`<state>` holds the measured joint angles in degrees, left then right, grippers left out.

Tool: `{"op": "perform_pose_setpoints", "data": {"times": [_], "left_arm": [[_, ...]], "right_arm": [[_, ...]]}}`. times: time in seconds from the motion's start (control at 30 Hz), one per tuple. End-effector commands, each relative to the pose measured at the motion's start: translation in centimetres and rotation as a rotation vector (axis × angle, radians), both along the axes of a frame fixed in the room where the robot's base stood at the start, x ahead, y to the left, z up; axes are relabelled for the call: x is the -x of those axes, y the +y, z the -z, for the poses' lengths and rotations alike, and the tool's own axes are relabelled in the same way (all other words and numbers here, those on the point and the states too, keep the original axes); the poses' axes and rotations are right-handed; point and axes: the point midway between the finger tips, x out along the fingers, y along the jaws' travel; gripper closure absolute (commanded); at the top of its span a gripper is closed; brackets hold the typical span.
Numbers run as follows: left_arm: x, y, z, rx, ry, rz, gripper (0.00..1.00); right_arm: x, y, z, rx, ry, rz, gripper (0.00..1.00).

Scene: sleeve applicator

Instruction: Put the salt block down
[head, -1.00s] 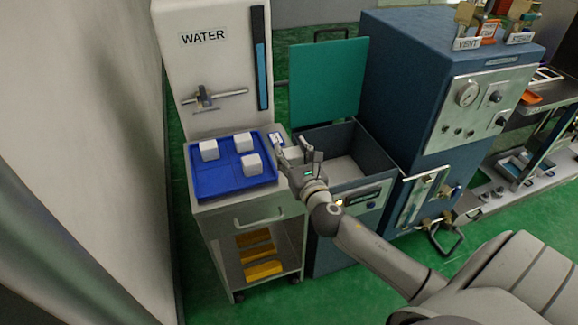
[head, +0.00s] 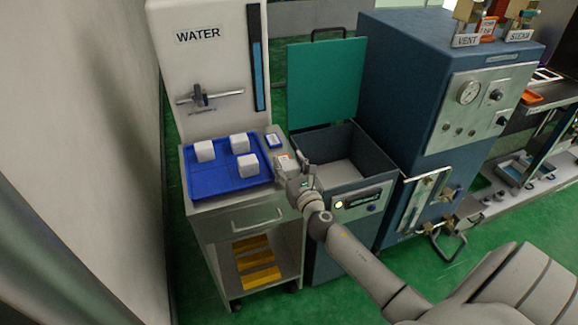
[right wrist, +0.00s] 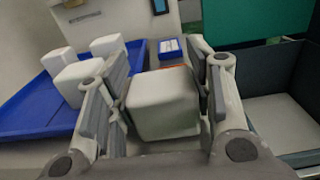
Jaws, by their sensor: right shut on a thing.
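My right gripper (head: 300,172) is shut on a white block, the salt block (right wrist: 163,104), which sits between its two fingers in the right wrist view (right wrist: 165,100). In the head view the gripper is over the gap area between the blue tray (head: 205,190) and the open bin, at the right edge of the cart top. Whether the block touches the surface below cannot be told. Three similar white blocks (head: 248,165) stand on the blue tray. My left gripper is not in view.
The open dark bin (head: 378,178) with a raised green lid (head: 325,80) stands right of the cart. A small blue-and-white item (head: 273,140) lies beside the tray. The WATER panel (head: 205,60) rises behind. A blue cabinet (head: 415,90) stands at the right.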

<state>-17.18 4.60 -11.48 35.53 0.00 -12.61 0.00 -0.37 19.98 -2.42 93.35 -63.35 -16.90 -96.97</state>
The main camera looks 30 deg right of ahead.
Motion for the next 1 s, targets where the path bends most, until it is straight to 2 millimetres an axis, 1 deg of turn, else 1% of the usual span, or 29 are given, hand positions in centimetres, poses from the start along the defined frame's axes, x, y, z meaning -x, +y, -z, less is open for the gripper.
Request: {"op": "perform_pose_setpoints", "data": {"times": [0.07, 0.1, 0.23, 0.53, 0.67, 0.7, 0.77, 0.87, 1.0], "left_arm": [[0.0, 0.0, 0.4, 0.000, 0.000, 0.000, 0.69], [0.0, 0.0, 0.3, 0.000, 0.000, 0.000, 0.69], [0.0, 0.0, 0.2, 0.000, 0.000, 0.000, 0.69], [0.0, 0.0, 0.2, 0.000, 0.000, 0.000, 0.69], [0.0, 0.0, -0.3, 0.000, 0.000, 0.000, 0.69], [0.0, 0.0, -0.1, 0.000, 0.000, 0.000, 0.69], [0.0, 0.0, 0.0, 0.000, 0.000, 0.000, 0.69], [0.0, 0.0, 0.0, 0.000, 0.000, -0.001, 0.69], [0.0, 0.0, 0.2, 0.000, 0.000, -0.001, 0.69]], "right_arm": [[0.0, 0.0, 0.3, 0.000, -0.001, 0.000, 0.83], [0.0, 0.0, 0.3, 0.000, 0.000, 0.000, 0.48], [0.0, 0.0, 0.2, 0.000, 0.000, 0.000, 0.31], [0.0, 0.0, 0.2, 0.000, 0.000, 0.000, 0.30], [0.0, 0.0, -0.3, 0.000, 0.000, 0.000, 0.30], [0.5, 0.1, 0.1, 0.001, 0.002, -0.001, 0.30], [1.2, 0.3, 0.1, 0.001, 0.002, -0.001, 0.30], [2.9, 0.7, 0.1, 0.000, 0.003, -0.001, 0.30], [5.7, 1.4, 0.2, 0.001, 0.003, -0.001, 0.30]]}}
